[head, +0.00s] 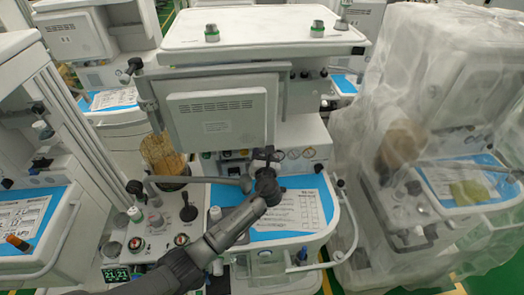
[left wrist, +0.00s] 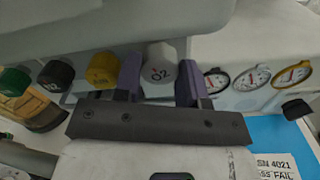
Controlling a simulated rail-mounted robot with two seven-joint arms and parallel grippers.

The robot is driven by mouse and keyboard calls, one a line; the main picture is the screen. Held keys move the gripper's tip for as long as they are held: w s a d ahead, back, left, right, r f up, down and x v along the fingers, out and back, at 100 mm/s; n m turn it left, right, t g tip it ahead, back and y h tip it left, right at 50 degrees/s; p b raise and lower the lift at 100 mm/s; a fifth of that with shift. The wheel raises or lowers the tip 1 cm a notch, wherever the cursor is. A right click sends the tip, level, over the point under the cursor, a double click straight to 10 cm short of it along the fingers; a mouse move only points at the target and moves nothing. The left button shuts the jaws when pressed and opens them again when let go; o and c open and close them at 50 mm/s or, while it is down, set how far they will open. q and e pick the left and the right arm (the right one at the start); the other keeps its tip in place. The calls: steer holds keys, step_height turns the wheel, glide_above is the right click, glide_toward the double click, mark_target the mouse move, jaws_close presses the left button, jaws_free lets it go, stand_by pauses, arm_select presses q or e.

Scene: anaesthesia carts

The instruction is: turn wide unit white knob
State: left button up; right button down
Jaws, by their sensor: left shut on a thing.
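The white knob (left wrist: 159,66), marked O2, sits on the front panel of the wide unit (head: 300,140). In the left wrist view it is between the two purple fingers of my left gripper (left wrist: 160,80), which is shut on its sides. In the head view my left gripper (head: 265,154) reaches up to the panel below the grey monitor, and I cannot make out the white knob behind it. My right gripper is in neither view.
A yellow knob (left wrist: 103,70), a black knob (left wrist: 56,75) and a green knob (left wrist: 15,81) stand left of the white one. Round gauges (left wrist: 257,77) are to its right. The monitor (head: 218,115) overhangs the panel. A blue worktop (head: 310,183) with papers lies below.

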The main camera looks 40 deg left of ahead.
arm_select(q)
steer(key=shift+n, duration=1)
steer(key=o, duration=0.7)
steer(key=shift+c, duration=0.2)
steer(key=p+v, duration=0.1)
steer(key=v, duration=1.3)
steer(key=shift+a, duration=0.1)
